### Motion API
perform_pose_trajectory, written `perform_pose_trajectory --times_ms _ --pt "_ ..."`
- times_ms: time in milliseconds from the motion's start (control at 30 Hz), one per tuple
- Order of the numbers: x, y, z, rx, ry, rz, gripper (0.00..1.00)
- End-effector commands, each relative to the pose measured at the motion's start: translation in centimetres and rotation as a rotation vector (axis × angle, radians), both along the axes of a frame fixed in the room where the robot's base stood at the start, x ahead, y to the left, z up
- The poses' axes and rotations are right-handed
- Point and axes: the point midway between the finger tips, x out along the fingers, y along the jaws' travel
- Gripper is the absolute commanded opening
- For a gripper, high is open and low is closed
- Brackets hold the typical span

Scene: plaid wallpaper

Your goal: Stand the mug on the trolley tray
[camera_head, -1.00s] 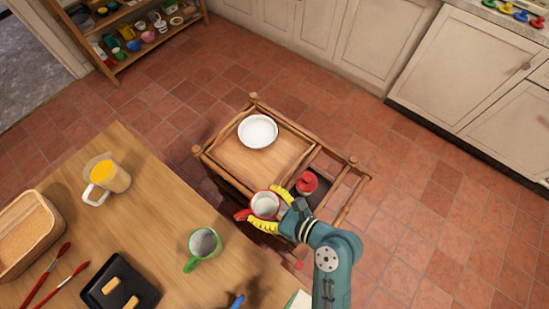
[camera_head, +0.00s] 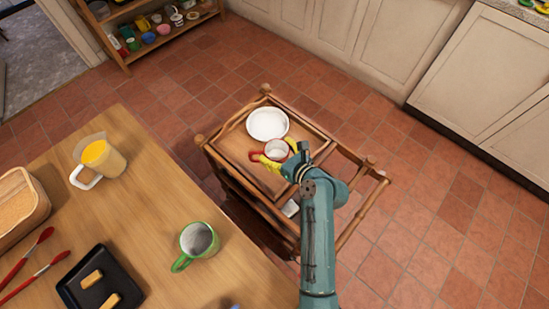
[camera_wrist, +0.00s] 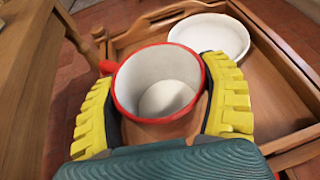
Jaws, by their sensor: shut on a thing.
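A red mug with a white inside (camera_head: 275,150) is held upright between the yellow fingers of my gripper (camera_head: 281,156). In the wrist view the mug (camera_wrist: 158,82) sits between both fingers (camera_wrist: 160,112), its handle to the left. My gripper is shut on it. The tray's raised rim (camera_wrist: 150,18) shows behind the mug in the wrist view.
The table (camera_head: 150,200) at left holds a green mug (camera_head: 199,240), a jug of orange liquid (camera_head: 100,158) and a black tray (camera_head: 85,290). Bare tray surface shows left of the mug.

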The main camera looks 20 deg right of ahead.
Motion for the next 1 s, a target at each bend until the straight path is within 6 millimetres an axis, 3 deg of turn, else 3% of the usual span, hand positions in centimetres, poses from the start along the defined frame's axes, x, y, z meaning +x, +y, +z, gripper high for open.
perform_pose_trajectory --times_ms 300,700,733,800,1000 --pt "0.1 -0.1 -5.4 -0.001 -0.006 -0.001 0.39" --pt "0.1 -0.1 -5.8 -0.002 -0.006 -0.001 0.39" --pt "0.0 -0.1 -5.9 -0.002 -0.003 0.0 0.85" --pt "0.0 0.0 -6.0 -0.002 -0.003 0.0 0.98" --pt "0.0 0.0 -5.9 -0.002 -0.003 0.0 1.0"
